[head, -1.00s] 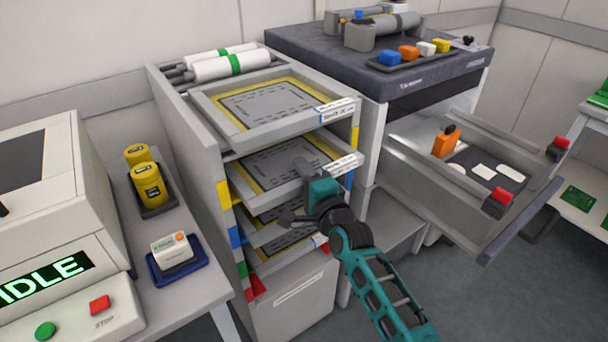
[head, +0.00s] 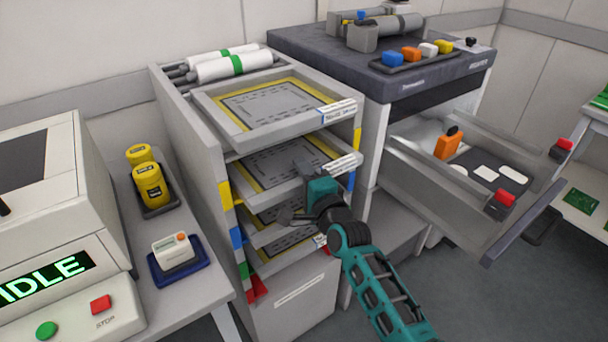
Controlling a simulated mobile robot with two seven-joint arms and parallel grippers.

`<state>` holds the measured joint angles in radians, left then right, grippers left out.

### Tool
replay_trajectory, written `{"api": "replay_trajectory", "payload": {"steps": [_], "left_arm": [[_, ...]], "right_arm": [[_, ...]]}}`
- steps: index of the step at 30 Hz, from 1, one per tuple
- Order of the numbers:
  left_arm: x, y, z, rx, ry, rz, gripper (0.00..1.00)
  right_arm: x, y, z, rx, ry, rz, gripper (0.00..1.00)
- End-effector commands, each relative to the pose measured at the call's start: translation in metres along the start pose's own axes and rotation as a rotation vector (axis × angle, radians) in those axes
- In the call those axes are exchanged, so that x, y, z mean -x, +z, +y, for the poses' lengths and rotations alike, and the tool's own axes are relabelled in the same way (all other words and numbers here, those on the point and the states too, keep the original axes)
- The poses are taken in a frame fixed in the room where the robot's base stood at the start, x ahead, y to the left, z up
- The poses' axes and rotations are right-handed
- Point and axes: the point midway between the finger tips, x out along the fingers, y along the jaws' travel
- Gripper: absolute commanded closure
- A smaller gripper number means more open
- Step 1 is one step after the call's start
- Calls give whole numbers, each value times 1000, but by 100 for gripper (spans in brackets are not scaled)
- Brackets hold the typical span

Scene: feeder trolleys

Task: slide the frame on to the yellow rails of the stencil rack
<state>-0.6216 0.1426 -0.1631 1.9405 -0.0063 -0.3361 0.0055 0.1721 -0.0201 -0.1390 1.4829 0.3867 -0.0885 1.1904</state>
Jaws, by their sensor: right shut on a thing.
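The stencil rack (head: 193,150) is a grey cabinet with frames stacked in open levels. Yellow, blue, green and red marks run down its front posts; the yellow mark (head: 225,195) is the upper one on the left. The frame (head: 340,168), grey with a yellow-bordered stencil and a white label, lies in the second level from the top, at about the height of the yellow marks. My right gripper (head: 296,193) is shut on its front edge, one finger above and one below. The gripper hides part of that edge. The rails inside are hidden. My left gripper is not in view.
Another frame (head: 215,112) lies on the top level, and more lie below. An open drawer (head: 440,205) juts out to the right of the rack. A side table (head: 190,290) with yellow jars (head: 149,188) stands to the left. Floor is free at the lower right.

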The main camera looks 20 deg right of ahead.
Motion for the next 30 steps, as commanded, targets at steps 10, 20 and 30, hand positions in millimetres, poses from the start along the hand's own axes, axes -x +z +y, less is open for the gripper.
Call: {"api": "replay_trajectory", "payload": {"steps": [10,20,30], "left_arm": [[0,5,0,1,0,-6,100],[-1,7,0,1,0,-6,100],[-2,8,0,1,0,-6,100]], "right_arm": [[-8,1,-3,-1,-7,1,100],[-14,2,-3,-1,-7,1,100],[-19,3,-3,-1,-6,1,100]]}}
